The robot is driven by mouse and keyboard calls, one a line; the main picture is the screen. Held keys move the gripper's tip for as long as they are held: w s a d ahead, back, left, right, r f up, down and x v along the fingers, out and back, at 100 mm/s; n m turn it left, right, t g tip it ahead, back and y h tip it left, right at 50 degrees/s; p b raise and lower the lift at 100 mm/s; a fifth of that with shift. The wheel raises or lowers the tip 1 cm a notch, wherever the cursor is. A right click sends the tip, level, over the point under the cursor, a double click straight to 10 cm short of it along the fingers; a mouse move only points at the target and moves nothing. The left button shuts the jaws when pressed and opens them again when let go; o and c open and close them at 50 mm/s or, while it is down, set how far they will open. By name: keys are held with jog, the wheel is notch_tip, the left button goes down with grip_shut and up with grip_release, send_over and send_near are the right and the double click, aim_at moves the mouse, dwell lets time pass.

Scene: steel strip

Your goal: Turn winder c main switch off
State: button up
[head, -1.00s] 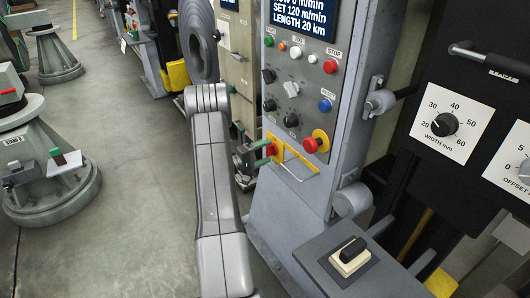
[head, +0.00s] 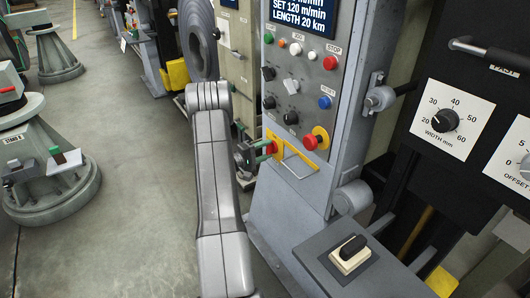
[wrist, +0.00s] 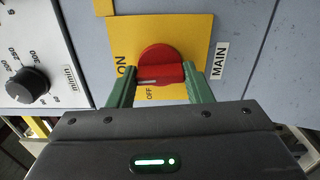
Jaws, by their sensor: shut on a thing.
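The main switch is a red rotary knob on a yellow plate (wrist: 196,29), seen close up in the wrist view. The red knob (wrist: 158,60) has a raised grip bar with a white mark on its left part. ON is printed to the left of the knob, OFF below it, and MAIN on a white label (wrist: 219,60) to the right. My gripper (wrist: 163,88) is shut on the knob's bar, one green finger on each side. In the head view my gripper (head: 266,148) is at the cabinet's lower left; the knob is mostly hidden there.
A red emergency-stop button (head: 314,140) on a yellow base sits just right of my gripper, above a yellow-edged bracket (head: 297,158). Several buttons and dials fill the grey panel (head: 311,88) above. A black lever switch (head: 351,248) is at lower right. Open floor (head: 130,215) lies left.

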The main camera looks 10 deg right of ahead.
jog(key=shift+f+n+b, duration=0.1)
jog(key=shift+n+b, duration=1.85)
jog(key=shift+n, duration=6.65)
jog(key=o, duration=1)
jog(key=v, duration=1.4)
jog(key=shift+d, duration=0.1)
